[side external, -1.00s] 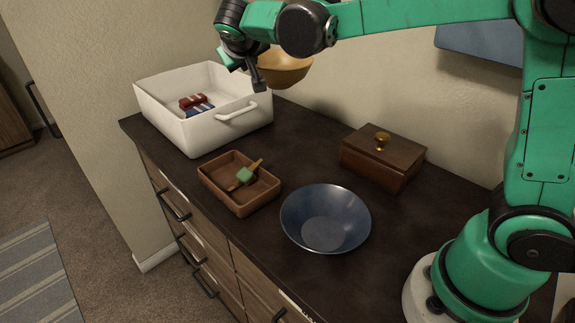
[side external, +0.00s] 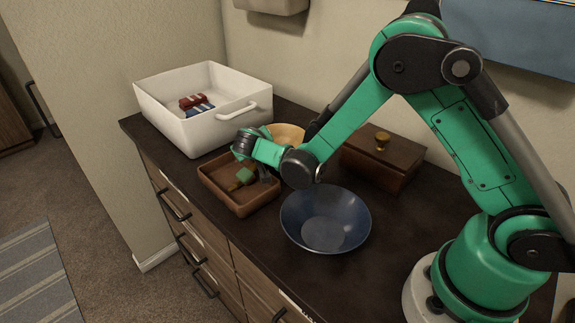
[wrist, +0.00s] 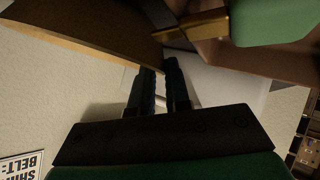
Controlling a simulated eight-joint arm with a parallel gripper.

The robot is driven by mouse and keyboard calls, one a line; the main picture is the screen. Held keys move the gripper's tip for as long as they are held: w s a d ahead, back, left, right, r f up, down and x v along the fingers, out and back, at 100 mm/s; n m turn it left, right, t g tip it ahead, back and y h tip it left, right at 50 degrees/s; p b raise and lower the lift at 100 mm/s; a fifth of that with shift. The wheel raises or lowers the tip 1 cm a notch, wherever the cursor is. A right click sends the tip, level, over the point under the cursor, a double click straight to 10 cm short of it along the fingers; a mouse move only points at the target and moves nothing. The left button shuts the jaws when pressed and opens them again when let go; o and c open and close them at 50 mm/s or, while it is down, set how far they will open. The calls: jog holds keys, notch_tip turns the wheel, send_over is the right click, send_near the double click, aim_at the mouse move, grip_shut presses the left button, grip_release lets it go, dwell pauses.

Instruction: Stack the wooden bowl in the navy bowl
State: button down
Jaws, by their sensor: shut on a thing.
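The wooden bowl (side external: 289,133) is tan and partly hidden behind my arm in the side view, beyond the brown tray. My gripper (wrist: 160,76) is shut, and its fingertips meet at a large brown surface in the wrist view that appears to be the wooden bowl. In the side view the fingers are mostly hidden by my wrist. The navy bowl (side external: 325,218) stands upright and empty on the dark desk top, in front of and to the right of the wooden bowl. I cannot tell whether the wooden bowl touches the desk.
The brown tray (side external: 236,208) holds a green-headed tool (side external: 241,178) close to my wrist. A white bin (side external: 157,108) with red and blue things stands at the back left. A lidded wooden box (side external: 372,163) stands behind the navy bowl.

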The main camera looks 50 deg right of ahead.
jog(key=shift+f, duration=0.2)
jog(key=c, duration=0.9)
grip_release()
jog(key=shift+o, duration=0.2)
jog(key=v, duration=1.2)
jog(key=s+d+r+n+y, duration=0.1)
jog(key=s+d+y, duration=0.1)
jog(key=s, duration=0.3)
jog(key=s+d+r+n+g+y, duration=0.1)
jog(key=s+d+r+y, duration=0.1)
jog(key=s, duration=0.4)
jog(key=d+y, duration=0.1)
jog(key=y, duration=0.1)
jog(key=shift+r+g+y, duration=0.25)
jog(key=shift+g+y, duration=0.05)
jog(key=shift+y, duration=0.1)
jog(key=shift+o, duration=0.3)
jog(key=shift+s+a+y, duration=0.15)
jog(key=shift+s+y, duration=0.15)
jog(key=shift+s, duration=0.1)
